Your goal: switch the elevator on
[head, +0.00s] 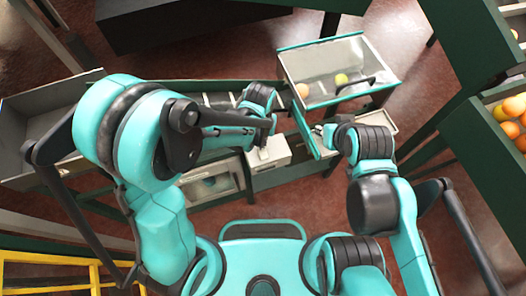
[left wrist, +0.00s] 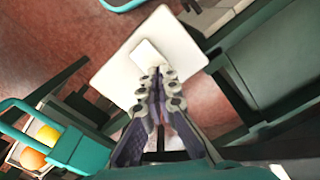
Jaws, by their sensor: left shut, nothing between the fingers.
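A white box (head: 268,154) stands near the middle of the head view, right by my left gripper (head: 266,138). In the left wrist view the box shows as a pale square plate (left wrist: 118,78) with a brighter raised rectangular switch (left wrist: 150,52) on it. My left gripper (left wrist: 158,84) is shut and empty, its fingertips over the plate close to the switch; I cannot tell if they touch it. The switch's on or off state is unclear. My right gripper (head: 326,132) is beside the teal-edged stand, its fingers too small to read. Which part is the elevator is unclear.
A clear-walled, teal-edged bin (head: 308,66) holds a few fruits behind the grippers. A crate of several oranges (head: 496,108) stands at the right. Dark green beams (head: 484,150) and grey trays (head: 40,112) surround the work area. A yellow frame (head: 50,258) is at lower left.

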